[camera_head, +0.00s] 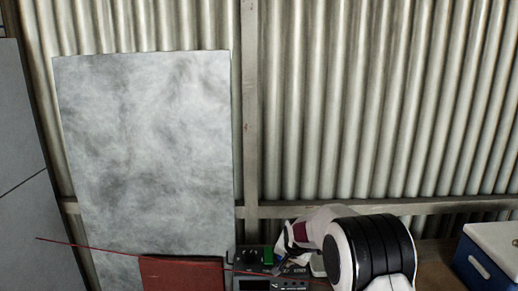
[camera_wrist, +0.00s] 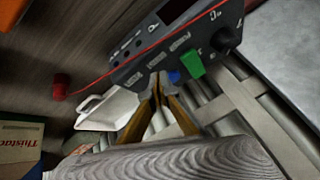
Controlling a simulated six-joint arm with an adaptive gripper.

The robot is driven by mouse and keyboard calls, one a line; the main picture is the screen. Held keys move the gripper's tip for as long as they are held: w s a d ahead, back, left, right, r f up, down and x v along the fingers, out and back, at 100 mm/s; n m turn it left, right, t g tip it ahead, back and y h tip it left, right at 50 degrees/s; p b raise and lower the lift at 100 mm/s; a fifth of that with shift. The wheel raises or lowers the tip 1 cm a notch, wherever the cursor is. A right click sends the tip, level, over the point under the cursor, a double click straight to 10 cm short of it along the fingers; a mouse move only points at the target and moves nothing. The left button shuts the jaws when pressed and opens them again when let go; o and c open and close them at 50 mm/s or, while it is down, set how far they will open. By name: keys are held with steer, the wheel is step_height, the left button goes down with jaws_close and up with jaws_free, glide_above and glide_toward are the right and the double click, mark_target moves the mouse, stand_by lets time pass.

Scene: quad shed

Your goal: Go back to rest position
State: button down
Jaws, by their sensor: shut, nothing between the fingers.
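My gripper (camera_wrist: 158,88) shows in the wrist view as two brownish fingers whose tips meet, with nothing between them. The tips appear close to the front edge of a dark control box (camera_wrist: 185,42), which has a green switch (camera_wrist: 192,65), a blue part and a black knob. I cannot tell whether they touch it. In the head view the same dark box (camera_head: 271,282) stands at the bottom centre. My white and black arm is to its right, and the fingertips are hard to make out there.
A thin red line crosses the box in both views. A white tray (camera_wrist: 108,110) and a small red cylinder (camera_wrist: 60,92) lie left of the fingers. A blue cooler (camera_head: 484,262) stands far right in the head view. A grey panel (camera_head: 145,150) leans against the corrugated wall.

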steer(key=s+d+r+n, duration=0.1)
steer(key=s+r, duration=0.5)
steer(key=s, duration=1)
steer(key=s+d+r+n, duration=0.2)
steer(key=s+d+r, duration=0.2)
steer(key=s, duration=1.3)
steer(key=s+d+r+n+g, duration=0.1)
steer(key=s+d+r+n, duration=0.1)
steer(key=s+r, duration=0.7)
steer(key=shift+s+d+r+h, duration=0.3)
steer(key=shift+s+d, duration=0.1)
steer(key=shift+s, duration=3.5)
